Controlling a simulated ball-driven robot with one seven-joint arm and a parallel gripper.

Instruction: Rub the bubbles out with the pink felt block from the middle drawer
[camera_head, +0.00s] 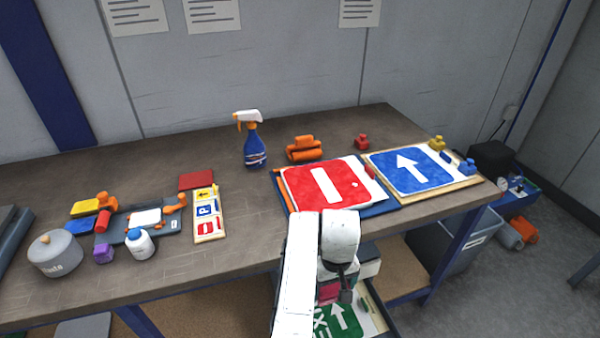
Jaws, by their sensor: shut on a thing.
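My gripper (340,288) is in front of the bench's front edge, below the bench top and above an open drawer (378,312). It is shut on a pink block (328,291), which is partly hidden by my arm. A red sign with a white bar (318,186) lies flat on a blue board on the bench. A blue sign with a white arrow (409,169) lies to its right on a wooden board.
A green sign (338,322) lies in the open drawer. The bench's front middle is clear.

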